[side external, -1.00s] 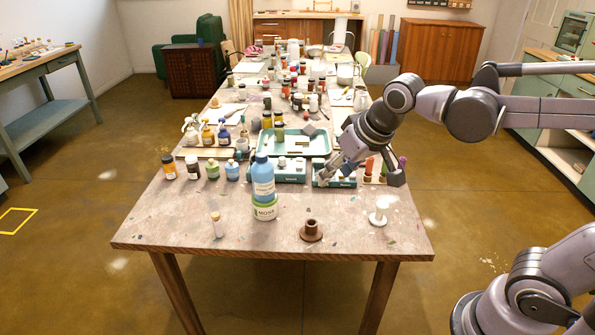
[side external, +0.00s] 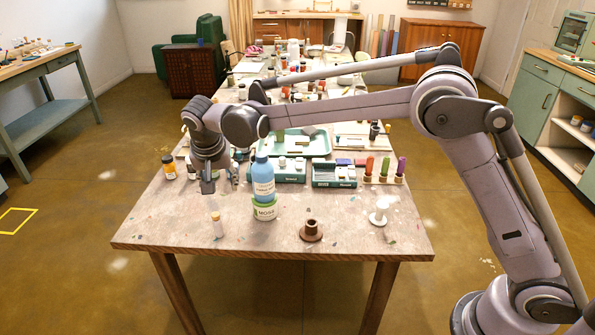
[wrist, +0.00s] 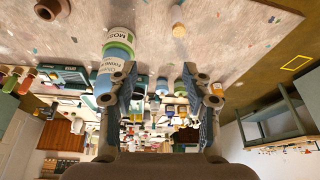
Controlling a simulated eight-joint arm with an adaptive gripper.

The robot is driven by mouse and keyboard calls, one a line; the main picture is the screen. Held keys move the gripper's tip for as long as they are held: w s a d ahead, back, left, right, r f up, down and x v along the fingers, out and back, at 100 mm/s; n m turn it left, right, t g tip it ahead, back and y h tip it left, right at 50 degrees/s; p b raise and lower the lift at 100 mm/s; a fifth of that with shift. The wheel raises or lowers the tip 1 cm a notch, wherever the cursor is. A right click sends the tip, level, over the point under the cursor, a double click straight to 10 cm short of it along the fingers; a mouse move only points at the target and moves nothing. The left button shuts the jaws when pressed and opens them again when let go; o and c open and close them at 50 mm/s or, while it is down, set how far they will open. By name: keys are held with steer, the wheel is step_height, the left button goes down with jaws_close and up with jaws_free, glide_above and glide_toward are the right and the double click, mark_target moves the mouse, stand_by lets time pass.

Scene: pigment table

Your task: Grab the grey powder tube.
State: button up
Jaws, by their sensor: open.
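A small upright tube with pale grey contents and a tan cork (side external: 217,225) stands alone near the front left edge of the table. In the wrist view the tube (wrist: 176,15) shows at the top, beyond the fingertips, with its cork toward me. My gripper (side external: 211,187) is above the table's left side, behind and above the tube, pointing down. In the wrist view my gripper (wrist: 158,78) has its two fingers wide apart, with nothing held between them. The fingers are clear of the tube.
A blue bottle (side external: 263,180) on a green-labelled jar (side external: 265,208) stands right of the tube. A brown spool-like piece (side external: 311,232) and a white stand (side external: 379,213) are farther right. Bare tabletop surrounds the tube.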

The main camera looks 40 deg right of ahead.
steer(key=m, duration=0.1)
glide_toward(215, 214)
steer(key=x, duration=1)
steer(key=shift+f, duration=0.15)
jaws_close()
